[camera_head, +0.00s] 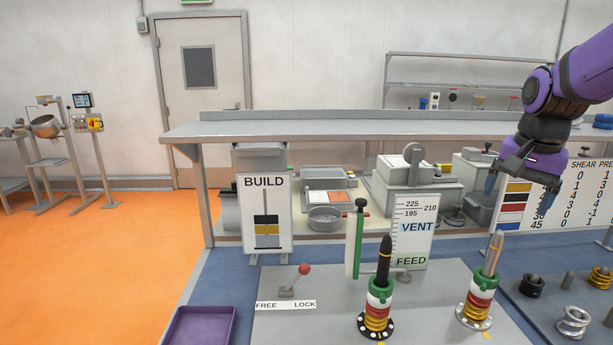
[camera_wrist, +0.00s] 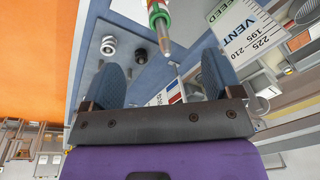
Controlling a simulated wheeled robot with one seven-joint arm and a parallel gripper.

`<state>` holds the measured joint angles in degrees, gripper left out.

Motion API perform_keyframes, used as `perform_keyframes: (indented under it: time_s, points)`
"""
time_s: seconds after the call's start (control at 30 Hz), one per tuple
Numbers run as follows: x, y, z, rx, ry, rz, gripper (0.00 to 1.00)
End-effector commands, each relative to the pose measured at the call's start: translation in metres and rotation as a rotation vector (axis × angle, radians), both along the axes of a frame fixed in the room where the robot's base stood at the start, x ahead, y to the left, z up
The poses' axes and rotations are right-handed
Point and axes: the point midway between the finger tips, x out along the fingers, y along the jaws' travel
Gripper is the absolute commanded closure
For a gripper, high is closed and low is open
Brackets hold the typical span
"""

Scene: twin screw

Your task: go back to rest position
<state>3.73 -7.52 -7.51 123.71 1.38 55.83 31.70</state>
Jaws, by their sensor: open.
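My gripper (camera_head: 520,186) is at the upper right of the head view, held in the air at the end of my purple arm. Its two blue fingers are spread apart, with nothing between them; they also show in the wrist view (camera_wrist: 163,82). Two screw stacks stand upright on the grey table. The right stack's tip (camera_wrist: 163,38) points into the wrist view from the top, apart from the fingers.
A red-knobbed lever (camera_head: 304,269) stands by a FREE/LOCK label. A purple tray (camera_head: 200,325) lies at the lower left. A BUILD sign (camera_head: 265,213), a VENT/FEED gauge board (camera_head: 412,228) and a number board (camera_head: 570,190) stand behind. Loose metal parts (camera_head: 572,322) lie at the right.

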Motion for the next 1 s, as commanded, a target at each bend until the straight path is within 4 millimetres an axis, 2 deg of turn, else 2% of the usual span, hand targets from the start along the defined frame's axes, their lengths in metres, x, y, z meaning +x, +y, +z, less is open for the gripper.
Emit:
perform_keyframes:
  time_s: [0.03, 0.27, 0.6, 0.8, 1.0]
  points:
    - [-0.015, 0.008, 0.008, -0.007, -0.028, 0.051, 0.15]
    - [-0.076, 0.038, 0.027, -0.058, -0.13, 0.287, 0.15]
    - [-0.16, 0.069, 0.027, -0.176, -0.264, 0.609, 0.15]
    - [-0.184, 0.076, 0.021, -0.225, -0.303, 0.709, 0.15]
    - [-0.184, 0.076, 0.021, -0.225, -0.303, 0.709, 0.15]
